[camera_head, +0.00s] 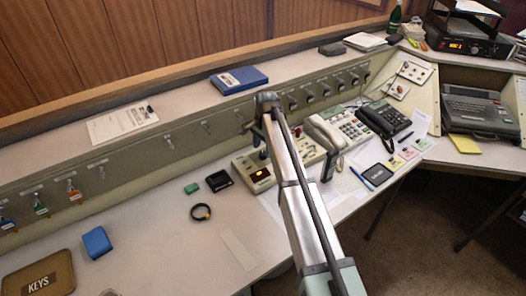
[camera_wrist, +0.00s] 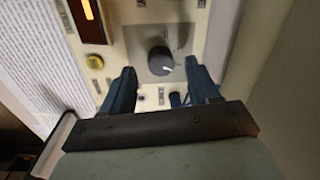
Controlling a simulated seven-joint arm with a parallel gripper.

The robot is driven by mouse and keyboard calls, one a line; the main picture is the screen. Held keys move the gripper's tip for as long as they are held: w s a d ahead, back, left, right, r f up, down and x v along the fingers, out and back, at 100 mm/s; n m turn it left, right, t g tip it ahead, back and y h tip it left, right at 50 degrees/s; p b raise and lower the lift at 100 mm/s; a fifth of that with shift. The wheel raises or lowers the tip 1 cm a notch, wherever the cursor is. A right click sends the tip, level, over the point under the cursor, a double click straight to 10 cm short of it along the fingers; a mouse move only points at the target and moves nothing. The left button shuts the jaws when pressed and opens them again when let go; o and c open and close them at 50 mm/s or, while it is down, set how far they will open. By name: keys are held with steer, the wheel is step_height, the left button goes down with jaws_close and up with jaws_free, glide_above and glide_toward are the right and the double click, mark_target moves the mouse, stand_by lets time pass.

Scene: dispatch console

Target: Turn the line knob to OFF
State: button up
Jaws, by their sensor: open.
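The line knob (camera_wrist: 160,58) is a round black knob on a grey square plate in the wrist view. A short white mark shows at its lower right edge; the lettering around it is too blurred to read. My gripper (camera_wrist: 160,72) is open, with one dark blue finger on each side of the knob's near side. The fingers look apart from the knob; their height above the panel is hard to tell. In the head view the console unit (camera_head: 261,177) with a lit display stands beside my arm, which hides the knob and fingertips.
In the wrist view a yellow button (camera_wrist: 95,62) and a lit amber display (camera_wrist: 87,14) sit left of the knob. In the head view a white telephone (camera_head: 325,133) stands right of my arm.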

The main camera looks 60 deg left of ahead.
mark_target(263, 155)
steer(key=shift+f, duration=1.2)
steer(key=c, duration=1)
steer(key=shift+c, duration=0.2)
